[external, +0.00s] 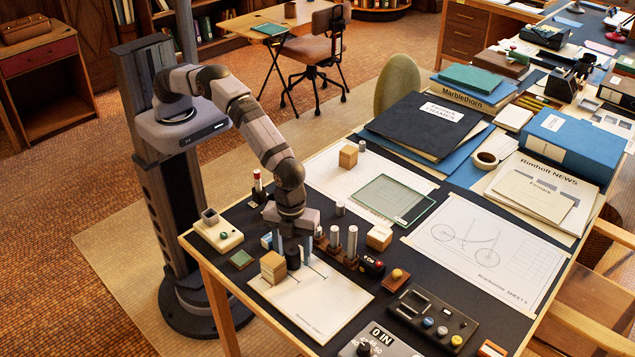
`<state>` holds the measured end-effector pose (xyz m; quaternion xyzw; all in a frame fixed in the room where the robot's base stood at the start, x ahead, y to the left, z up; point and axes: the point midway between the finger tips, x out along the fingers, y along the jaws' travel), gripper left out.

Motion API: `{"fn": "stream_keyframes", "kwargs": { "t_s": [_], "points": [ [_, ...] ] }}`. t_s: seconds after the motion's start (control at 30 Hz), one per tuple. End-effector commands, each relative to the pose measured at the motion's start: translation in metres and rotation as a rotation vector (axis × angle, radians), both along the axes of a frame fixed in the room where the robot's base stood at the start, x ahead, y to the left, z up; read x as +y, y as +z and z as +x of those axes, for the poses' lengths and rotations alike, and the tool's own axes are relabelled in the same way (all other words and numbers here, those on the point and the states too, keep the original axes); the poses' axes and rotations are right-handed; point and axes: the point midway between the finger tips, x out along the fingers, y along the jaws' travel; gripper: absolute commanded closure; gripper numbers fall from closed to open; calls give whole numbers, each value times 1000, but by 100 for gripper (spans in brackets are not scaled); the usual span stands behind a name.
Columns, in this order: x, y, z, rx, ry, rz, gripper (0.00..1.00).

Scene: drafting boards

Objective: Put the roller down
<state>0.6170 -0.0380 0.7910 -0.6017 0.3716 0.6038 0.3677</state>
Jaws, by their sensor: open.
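My gripper (293,243) points down over the near left part of the dark board and is open. A short black cylinder (292,260) stands directly below it, beside a small wooden block (272,266). Upright silver rollers (352,242) stand in a dark wooden rack (348,262) just right of my gripper. Smaller silver cylinders stand farther back, one near the glass plate (340,208) and one by another wooden block (361,146). I cannot tell which is the task's roller, or whether anything touches my fingers.
A drawing sheet (318,305) lies in front of my gripper. A glass plate (385,195), a black console (432,318) and a bicycle drawing (483,240) lie right. Folders and books crowd the back.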

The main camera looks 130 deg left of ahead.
Motion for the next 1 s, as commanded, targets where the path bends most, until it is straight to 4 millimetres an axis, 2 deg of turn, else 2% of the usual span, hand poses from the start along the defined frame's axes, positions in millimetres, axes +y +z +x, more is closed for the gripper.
{"fn": "stream_keyframes", "kwargs": {
  "t_s": [0.27, 0.6, 0.8, 1.0],
  "points": [
    [0, 22, 1, -4, 0, 0, 50],
    [0, 82, 2, -5, 0, -1, 50],
    [0, 110, 1, -4, 0, 0, 50],
    [0, 122, 1, -1, 0, 0, 50]
  ]
}}
